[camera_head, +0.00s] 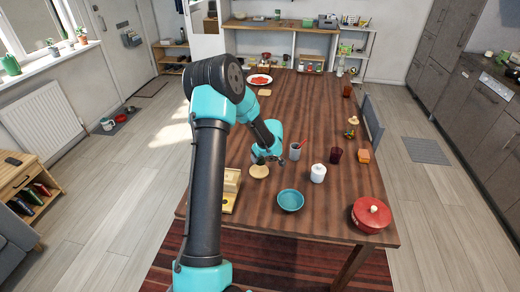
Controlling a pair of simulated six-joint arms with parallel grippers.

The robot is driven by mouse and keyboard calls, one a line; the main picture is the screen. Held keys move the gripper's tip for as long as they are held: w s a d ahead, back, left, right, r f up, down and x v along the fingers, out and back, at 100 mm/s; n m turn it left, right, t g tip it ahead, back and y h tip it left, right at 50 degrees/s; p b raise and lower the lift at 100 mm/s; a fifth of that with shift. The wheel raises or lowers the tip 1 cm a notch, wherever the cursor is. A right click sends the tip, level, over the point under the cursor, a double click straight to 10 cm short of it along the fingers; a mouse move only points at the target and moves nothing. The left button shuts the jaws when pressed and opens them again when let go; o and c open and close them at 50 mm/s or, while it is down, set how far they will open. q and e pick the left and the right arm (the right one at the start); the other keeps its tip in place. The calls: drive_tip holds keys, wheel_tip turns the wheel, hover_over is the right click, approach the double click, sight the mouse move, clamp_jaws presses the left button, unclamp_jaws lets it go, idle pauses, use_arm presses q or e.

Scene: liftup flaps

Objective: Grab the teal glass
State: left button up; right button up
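A round teal bowl-like vessel (290,200) stands upright near the front edge of the wooden table (255,222). I see no other clearly teal glass; a grey-blue cup (295,152) with a red stick in it stands farther back. My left gripper (268,158) is low over the table, left of the grey-blue cup and behind a round beige object (259,171). Its fingers are small and partly hidden by the wrist, so I cannot tell whether they are open. My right gripper is not in view.
A white lidded jar (318,173), a dark red glass (336,155) and an orange block (364,156) stand to the right. A red lidded pot (371,214) is at the front right corner. A wooden box (231,190) lies left of the teal vessel.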

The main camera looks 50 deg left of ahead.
sight(259, 165)
use_arm(q)
drive_tip(key=shift+s+d+r, duration=0.15)
drive_tip(key=shift+s+d, duration=0.95)
drive_tip(key=shift+d, duration=0.15)
drive_tip(key=shift+s, duration=0.1)
